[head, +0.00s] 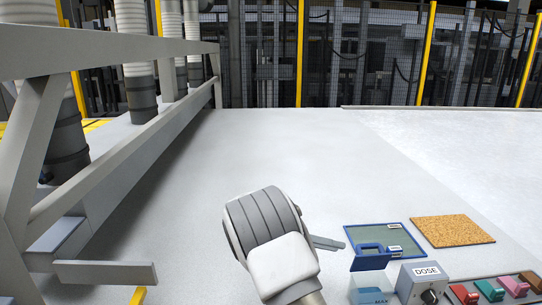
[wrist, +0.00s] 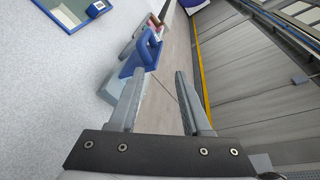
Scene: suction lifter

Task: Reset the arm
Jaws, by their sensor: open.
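My gripper shows in the wrist view (wrist: 160,95) with its two grey fingers spread apart and nothing between them. The left finger overlaps a grey box in the picture, close to a blue handle (wrist: 150,45); I cannot tell whether they touch. In the head view my arm reaches up from the bottom centre over the white surface, and part of a finger sticks out to the right of the rounded wrist. The rest of the gripper is hidden behind the wrist there.
To the right are a blue-framed tray (head: 373,240), a cork mat (head: 452,231), a clear MAX container (head: 366,292), a DOSE box (head: 420,284) and a rack with coloured clips (head: 490,290). A grey frame (head: 150,140) stands left. The white surface (head: 290,150) beyond my arm is clear.

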